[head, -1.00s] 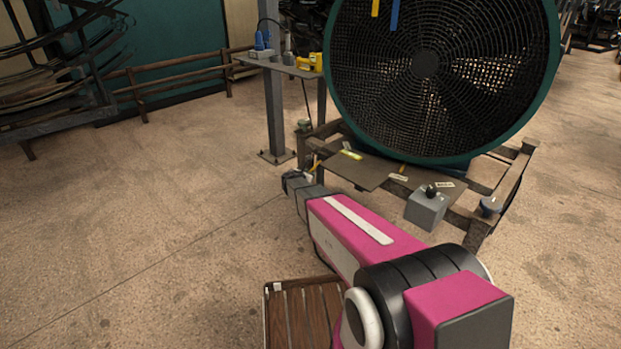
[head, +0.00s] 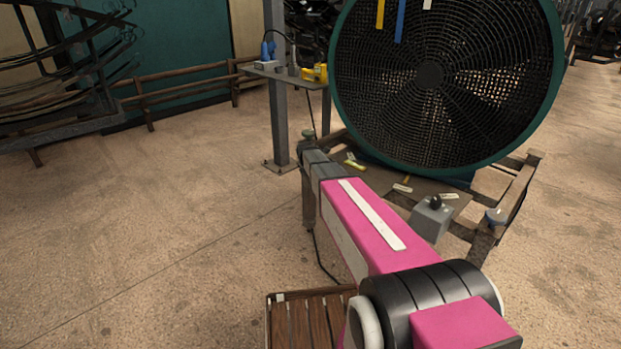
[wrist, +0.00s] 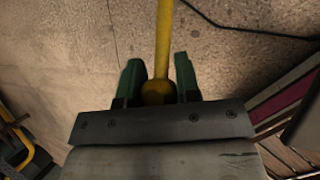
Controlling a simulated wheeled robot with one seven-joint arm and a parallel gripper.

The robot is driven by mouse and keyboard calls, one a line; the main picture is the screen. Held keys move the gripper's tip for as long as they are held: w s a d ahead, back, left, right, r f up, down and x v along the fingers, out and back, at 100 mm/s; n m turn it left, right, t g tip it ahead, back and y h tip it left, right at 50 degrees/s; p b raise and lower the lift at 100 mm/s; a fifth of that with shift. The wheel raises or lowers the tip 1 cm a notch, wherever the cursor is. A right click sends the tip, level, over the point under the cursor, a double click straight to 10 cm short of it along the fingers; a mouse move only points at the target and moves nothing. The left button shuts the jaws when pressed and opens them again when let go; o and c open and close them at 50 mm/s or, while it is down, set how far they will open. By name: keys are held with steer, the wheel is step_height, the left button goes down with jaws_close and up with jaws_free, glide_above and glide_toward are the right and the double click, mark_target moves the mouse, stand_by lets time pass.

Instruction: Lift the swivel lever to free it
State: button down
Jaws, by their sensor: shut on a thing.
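The swivel lever shows in the wrist view as a yellow rod (wrist: 163,38) with a round yellow knob (wrist: 158,92) at its near end. My gripper (wrist: 160,80) has its two green fingers on either side of the knob, and it is shut on the lever there. The rod runs away from the fingers to the top edge, so its far end is out of view. In the head view my arm's grey end reaches the left corner of the fan's stand, and the fingers and lever cannot be made out there.
The big green-rimmed fan (head: 430,75) stands behind my arm on a wooden frame (head: 515,205). A grey box with a black knob (head: 432,215) sits at its right front. A small table (head: 290,75) stands behind left. A slatted wooden stand (head: 300,320) is below my arm. Floor at left is clear.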

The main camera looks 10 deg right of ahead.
steer(key=shift+w+r+y, duration=0.1)
steer(key=shift+r+y, duration=0.2)
steer(key=shift+r, duration=0.1)
steer(key=shift+w+d+r, duration=0.1)
steer(key=shift+d+r, duration=0.1)
steer(key=shift+r, duration=0.25)
steer(key=c, duration=0.8)
jaws_free()
steer(key=v, duration=1)
steer(key=shift+a+r, duration=0.1)
steer(key=shift+r, duration=0.35)
